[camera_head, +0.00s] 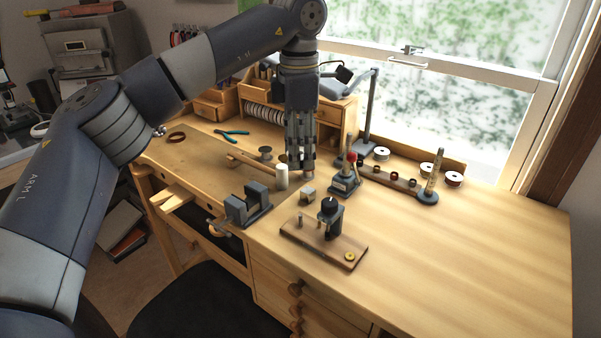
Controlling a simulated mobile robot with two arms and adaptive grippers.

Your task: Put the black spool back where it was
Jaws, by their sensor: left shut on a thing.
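My left gripper (301,168) points straight down over the middle of the workbench, low near its top. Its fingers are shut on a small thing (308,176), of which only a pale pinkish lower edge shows. The fingers hide the rest, so I cannot tell whether it is the black spool. A dark, spool-shaped piece (265,153) stands on the bench just left of the gripper, apart from it. My right gripper is out of view.
A white cylinder (282,177) stands close left of the fingers, and a red-knobbed tool (345,182) close right. A vise (246,205) and a wooden board with a small fixture (325,240) are in front. Green pliers (232,133) lie behind. The bench's right side is clear.

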